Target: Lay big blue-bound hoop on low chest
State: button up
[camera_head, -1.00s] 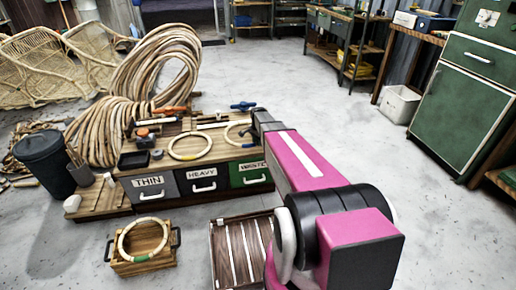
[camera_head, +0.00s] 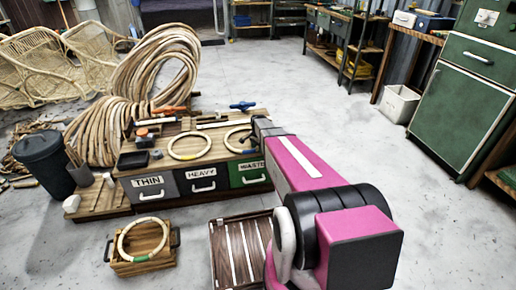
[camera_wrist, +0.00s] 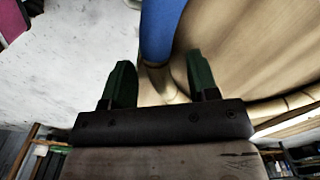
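In the head view, a pale hoop (camera_head: 237,139) lies at the right end of the drawer bench top, partly hidden by my arm. In the wrist view, a rattan hoop (camera_wrist: 160,82) with a wide blue binding (camera_wrist: 164,28) passes between the two dark green fingers of my gripper (camera_wrist: 162,85). The fingers stand apart on either side of it; I cannot tell whether they touch it. My gripper's tips are hidden in the head view. A low dark-wood piece with pale strips (camera_head: 228,255), probably the low chest, stands on the floor in front of the bench, partly behind my arm.
The drawer bench (camera_head: 125,183) carries another pale hoop (camera_head: 189,146), tools and a dark tray (camera_head: 133,160). A wooden crate (camera_head: 155,265) holds a green-bound hoop (camera_head: 143,238). A dark bin (camera_head: 45,163) stands left.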

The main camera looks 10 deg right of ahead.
notch_tip(320, 180, up, 12)
jog(key=s+a+r+n, duration=0.1)
jog(key=s+a+n, duration=0.2)
jog(key=s, duration=1.1)
jog(key=s+a+r+n, duration=0.1)
jog(key=s+a+n, duration=0.2)
jog(key=s+n, duration=0.6)
jog(key=s, duration=0.5)
jog(key=shift+s+r, duration=0.35)
